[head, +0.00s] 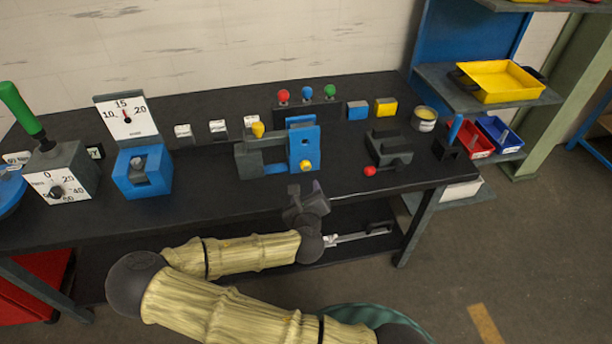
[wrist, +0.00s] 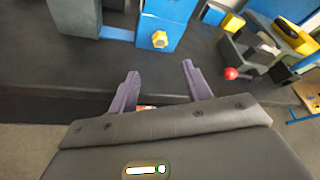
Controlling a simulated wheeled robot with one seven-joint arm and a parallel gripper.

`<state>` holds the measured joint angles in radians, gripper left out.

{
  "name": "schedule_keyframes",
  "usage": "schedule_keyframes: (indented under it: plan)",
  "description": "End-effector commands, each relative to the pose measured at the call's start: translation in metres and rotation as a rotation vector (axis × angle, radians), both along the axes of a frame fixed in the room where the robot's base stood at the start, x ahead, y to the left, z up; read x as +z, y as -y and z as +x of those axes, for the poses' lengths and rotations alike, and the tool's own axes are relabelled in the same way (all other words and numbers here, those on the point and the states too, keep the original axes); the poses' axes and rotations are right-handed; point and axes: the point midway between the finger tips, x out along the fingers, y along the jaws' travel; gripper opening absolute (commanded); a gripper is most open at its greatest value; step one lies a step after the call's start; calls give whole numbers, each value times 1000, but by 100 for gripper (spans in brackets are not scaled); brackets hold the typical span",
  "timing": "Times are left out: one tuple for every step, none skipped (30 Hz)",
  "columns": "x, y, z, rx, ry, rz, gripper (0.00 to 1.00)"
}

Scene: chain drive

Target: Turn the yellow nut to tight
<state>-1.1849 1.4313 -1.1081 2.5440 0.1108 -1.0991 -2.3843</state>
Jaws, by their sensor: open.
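The yellow nut (head: 306,165) sits on the lower front face of a blue block (head: 296,145) on the bench. In the wrist view the yellow nut (wrist: 159,39) is ahead of my gripper (wrist: 159,72), a little above the space between the fingers. My gripper (head: 305,192) is open and empty, apart from the nut, at the bench's front edge. The nut's marks for tight, if any, cannot be made out.
A grey vise-like block with a red-ended handle (head: 370,171) stands right of the blue block; its red knob (wrist: 231,73) shows in the wrist view. A blue base with a dial (head: 142,170) stands left. The bench front (head: 220,193) is clear.

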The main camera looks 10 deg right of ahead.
Motion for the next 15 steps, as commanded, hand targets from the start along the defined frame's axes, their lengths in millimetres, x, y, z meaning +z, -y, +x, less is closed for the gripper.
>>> schedule_keyframes:
  plan:
    - [-7, 1, 5, -2, 2, 3, 49]
    - [-8, 2, 8, -1, 2, 1, 49]
    - [-9, 3, 12, -1, 3, 2, 49]
    - [-10, 3, 15, -1, 3, 3, 49]
    - [-11, 4, 18, -1, 3, 2, 49]
    - [-12, 5, 21, 0, 3, 1, 49]
    - [-9, 6, 26, 0, 2, 0, 49]
    - [-10, 8, 32, 0, 0, -1, 49]
    - [-12, 9, 38, 0, 0, -1, 49]
    - [-14, 10, 43, 0, 0, -1, 49]
    - [-15, 11, 48, 0, 1, 0, 49]
    - [-17, 12, 55, 1, 2, 0, 49]
    - [-19, 13, 59, 0, 1, 0, 49]
    - [-21, 14, 64, 0, 1, 0, 49]
    - [-23, 16, 70, 0, 1, 0, 49]
